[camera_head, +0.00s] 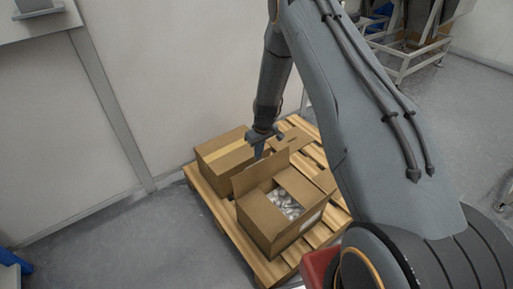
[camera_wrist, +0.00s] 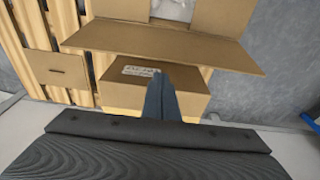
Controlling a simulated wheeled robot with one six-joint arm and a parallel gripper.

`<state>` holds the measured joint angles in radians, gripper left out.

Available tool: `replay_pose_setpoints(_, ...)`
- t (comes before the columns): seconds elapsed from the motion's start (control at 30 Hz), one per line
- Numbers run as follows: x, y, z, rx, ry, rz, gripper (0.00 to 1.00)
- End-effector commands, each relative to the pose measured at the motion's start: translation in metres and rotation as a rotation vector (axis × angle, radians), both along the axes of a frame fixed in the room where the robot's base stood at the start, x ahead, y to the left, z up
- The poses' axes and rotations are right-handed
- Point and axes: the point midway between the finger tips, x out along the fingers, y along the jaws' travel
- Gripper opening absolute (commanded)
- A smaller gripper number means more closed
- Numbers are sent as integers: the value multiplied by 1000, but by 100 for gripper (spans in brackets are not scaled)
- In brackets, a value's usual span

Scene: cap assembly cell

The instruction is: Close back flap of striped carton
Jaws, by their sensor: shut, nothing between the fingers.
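An open brown carton (camera_head: 272,226) stands on the pallet, with pale rounded items visible inside. Its back flap (camera_head: 257,174) stands up, tilted, and shows in the wrist view as a wide panel (camera_wrist: 165,48). A further flap lies partly over the opening, and another sticks out to the right. My gripper (camera_head: 259,153) is shut and empty, pointing down just behind the raised back flap. In the wrist view my fingers (camera_wrist: 160,95) are together below the panel's edge; whether they touch it I cannot tell. I see no clear stripes on this carton.
A closed carton (camera_head: 224,155) with a yellowish band stands behind, close to the open one. A flat cardboard piece with a slot (camera_wrist: 57,70) shows at left in the wrist view. The wooden pallet (camera_head: 262,268) lies near the wall; grey floor is clear in front.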

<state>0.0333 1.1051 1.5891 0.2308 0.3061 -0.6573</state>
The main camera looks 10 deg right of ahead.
Motion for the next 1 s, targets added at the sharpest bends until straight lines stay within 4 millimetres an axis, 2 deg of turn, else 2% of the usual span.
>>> replay_pose_setpoints(0.1,-13,-4,2,1,4,0,0)
replay_pose_setpoints(0.23,-18,-7,3,0,1,1,0)
replay_pose_setpoints(1.0,-25,-10,7,-1,3,8,0)
